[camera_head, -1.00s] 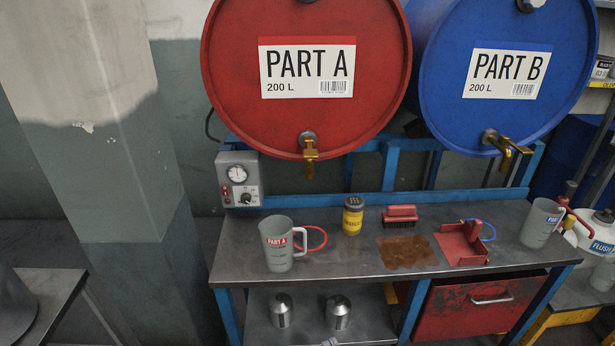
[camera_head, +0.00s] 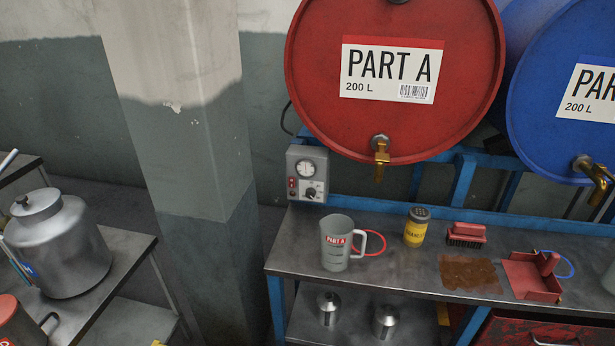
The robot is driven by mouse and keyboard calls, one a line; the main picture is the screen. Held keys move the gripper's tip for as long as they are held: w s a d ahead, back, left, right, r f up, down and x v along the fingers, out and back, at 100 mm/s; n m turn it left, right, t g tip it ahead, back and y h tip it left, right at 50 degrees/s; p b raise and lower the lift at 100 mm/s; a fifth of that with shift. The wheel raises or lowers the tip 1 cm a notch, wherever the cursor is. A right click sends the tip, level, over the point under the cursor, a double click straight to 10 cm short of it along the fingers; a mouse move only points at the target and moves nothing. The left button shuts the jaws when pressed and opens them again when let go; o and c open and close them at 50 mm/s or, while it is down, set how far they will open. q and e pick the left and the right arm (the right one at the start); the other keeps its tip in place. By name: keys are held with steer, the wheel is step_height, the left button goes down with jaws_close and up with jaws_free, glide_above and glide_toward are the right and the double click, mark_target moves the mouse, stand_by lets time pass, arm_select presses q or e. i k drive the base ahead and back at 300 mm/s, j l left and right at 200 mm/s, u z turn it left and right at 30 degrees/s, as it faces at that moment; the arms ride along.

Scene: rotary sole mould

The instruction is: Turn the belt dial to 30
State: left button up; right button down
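A small grey control box (camera_head: 321,159) stands at the back left corner of the metal bench, left of the red drum. It has a round white gauge (camera_head: 305,169) on top, a dark knob (camera_head: 311,192) at its lower right and small red parts at its lower left. The knob's markings are too small to read. I see no dial labelled as the belt dial. Neither of my grippers is in view.
The bench (camera_head: 300,241) holds a PART A jug (camera_head: 335,250), a yellow shaker (camera_head: 415,232), a red brush (camera_head: 466,233) and a red dustpan (camera_head: 530,281). Red drum (camera_head: 400,120) and blue drum (camera_head: 560,130) lie above. A pillar (camera_head: 185,150) separates it from a left table with a metal can (camera_head: 62,250).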

mark_target(310, 193)
steer(key=i+j+u, duration=0.15)
steer(key=j+u, duration=0.2)
steer(key=i+j+u, duration=0.3)
steer(key=j, duration=0.15)
steer(key=k, duration=0.1)
